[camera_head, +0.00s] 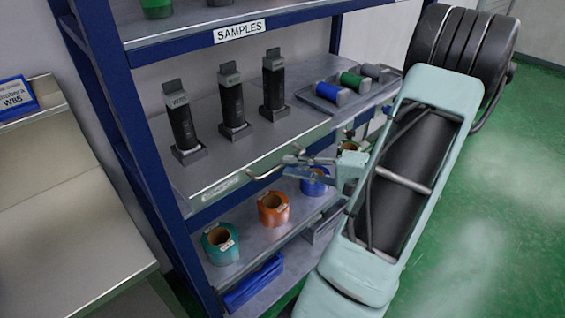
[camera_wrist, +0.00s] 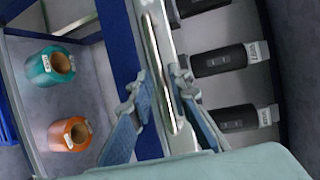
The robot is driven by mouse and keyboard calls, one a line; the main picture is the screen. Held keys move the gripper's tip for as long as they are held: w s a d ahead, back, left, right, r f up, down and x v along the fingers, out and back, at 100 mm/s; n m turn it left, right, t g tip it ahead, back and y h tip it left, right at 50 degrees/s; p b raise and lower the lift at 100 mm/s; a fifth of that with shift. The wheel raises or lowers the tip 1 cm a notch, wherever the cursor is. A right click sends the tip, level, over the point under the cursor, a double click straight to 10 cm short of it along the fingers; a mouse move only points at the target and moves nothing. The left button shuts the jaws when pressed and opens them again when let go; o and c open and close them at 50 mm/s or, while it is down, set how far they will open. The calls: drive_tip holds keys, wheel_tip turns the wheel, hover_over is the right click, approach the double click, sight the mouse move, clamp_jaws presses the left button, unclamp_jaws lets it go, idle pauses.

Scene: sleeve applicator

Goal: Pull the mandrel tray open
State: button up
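The mandrel tray (camera_head: 290,139) is a grey metal drawer in a blue rack, carrying three upright black mandrels (camera_head: 232,103) with grey tops. Its metal bar handle (camera_head: 266,174) runs along the front edge. My gripper (camera_head: 297,166) is at the right part of the handle. In the wrist view the handle (camera_wrist: 158,60) passes between the two spread fingers of my gripper (camera_wrist: 157,85). The fingers stand apart on either side of the bar; whether either touches it I cannot tell. Black mandrels (camera_wrist: 222,59) also show at the right of the wrist view.
A teal roll (camera_head: 220,244), an orange roll (camera_head: 273,209) and a blue roll (camera_head: 315,181) stand on the shelf below. Blue, green and grey cylinders (camera_head: 350,82) lie in a holder right of the mandrels. A bench (camera_head: 70,230) stands at left. Green floor is clear at right.

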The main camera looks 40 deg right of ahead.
sight(285, 165)
drive_tip(key=shift+x, duration=1.6)
clamp_jaws()
